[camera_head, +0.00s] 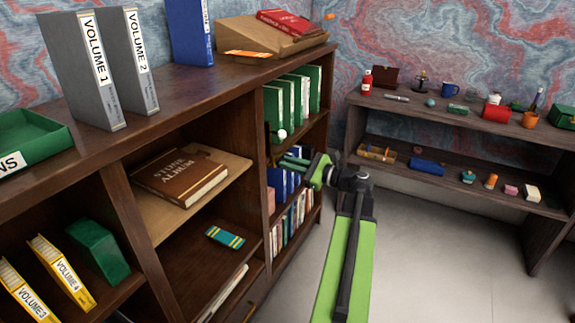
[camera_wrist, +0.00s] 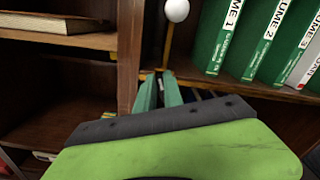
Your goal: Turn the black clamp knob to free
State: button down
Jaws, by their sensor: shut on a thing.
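My gripper (camera_head: 290,160) reaches to the front edge of the tall dark bookcase, just below a small white ball (camera_head: 282,134). In the wrist view the white ball (camera_wrist: 177,10) tops a thin brass-coloured rod (camera_wrist: 167,45). My two green fingers (camera_wrist: 160,88) come together at the rod's lower end, near the upright post and a shelf edge. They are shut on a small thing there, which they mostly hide. I take it to be the black clamp knob, but its shape and turn angle cannot be made out.
Green volumes (camera_wrist: 270,40) stand right of the rod, close to my fingers. A brown album (camera_head: 180,172) lies on a shelf to the left, with a teal-and-yellow item (camera_head: 226,237) below. A low shelf unit (camera_head: 440,112) with small objects stands at the right; the floor between is clear.

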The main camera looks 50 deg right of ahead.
jog(key=n, duration=0.3)
jog(key=f+n, duration=0.1)
jog(key=n, duration=0.3)
jog(key=a+n+b, duration=0.1)
jog(key=n, duration=0.3)
jog(key=shift+s+f, duration=0.2)
jog(key=shift+n, duration=0.4)
jog(key=c, duration=1.5)
grip_release()
jog(key=shift+o, duration=0.2)
jog(key=v, duration=1.7)
jog(key=shift+s, duration=0.25)
jog(key=shift+f, duration=0.1)
